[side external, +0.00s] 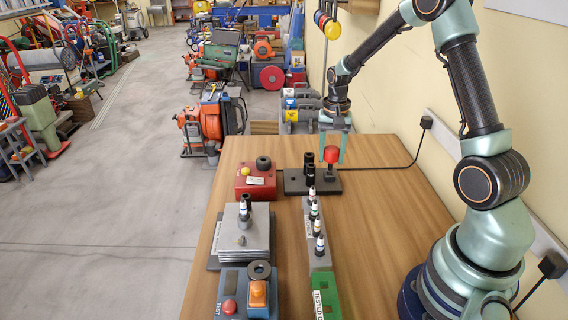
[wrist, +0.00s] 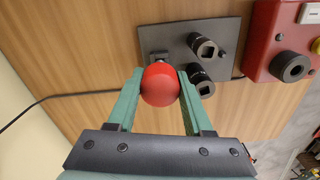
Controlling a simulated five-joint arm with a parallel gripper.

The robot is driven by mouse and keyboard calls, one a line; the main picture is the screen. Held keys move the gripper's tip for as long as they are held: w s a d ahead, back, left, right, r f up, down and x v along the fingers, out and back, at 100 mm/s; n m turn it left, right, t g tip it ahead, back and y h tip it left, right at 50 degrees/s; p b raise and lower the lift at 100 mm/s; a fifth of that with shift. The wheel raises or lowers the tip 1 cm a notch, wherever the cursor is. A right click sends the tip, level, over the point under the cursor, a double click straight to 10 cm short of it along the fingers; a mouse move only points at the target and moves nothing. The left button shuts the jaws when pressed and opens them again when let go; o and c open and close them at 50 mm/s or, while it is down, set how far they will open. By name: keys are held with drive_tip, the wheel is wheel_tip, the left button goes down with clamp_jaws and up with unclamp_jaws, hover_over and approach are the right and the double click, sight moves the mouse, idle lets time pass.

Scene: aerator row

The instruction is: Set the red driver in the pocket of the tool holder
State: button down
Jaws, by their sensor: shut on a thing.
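The red driver (side external: 331,153) has a rounded red handle and a dark lower part that points down. My gripper (side external: 332,159) is shut on its handle, one finger on each side. In the wrist view the red handle (wrist: 160,86) sits between the fingertips of my gripper (wrist: 160,76). The tool holder (side external: 296,188) is a dark flat plate carrying two black sockets; it also shows in the wrist view (wrist: 180,41). The driver stands over the plate's near-wall end, roughly upright. The handle hides most of the pocket, so I cannot tell whether the tip is inside it.
A red box (side external: 256,181) with a yellow button and black ring stands left of the holder. A row of white-tipped aerators (side external: 314,212) on a grey strip, a green block (side external: 325,296) and a grey stand (side external: 242,241) lie nearer.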

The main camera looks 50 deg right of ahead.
drive_tip(key=shift+f, duration=0.5)
drive_tip(key=shift+c, duration=1.1)
unclamp_jaws()
drive_tip(key=shift+r, duration=3.55)
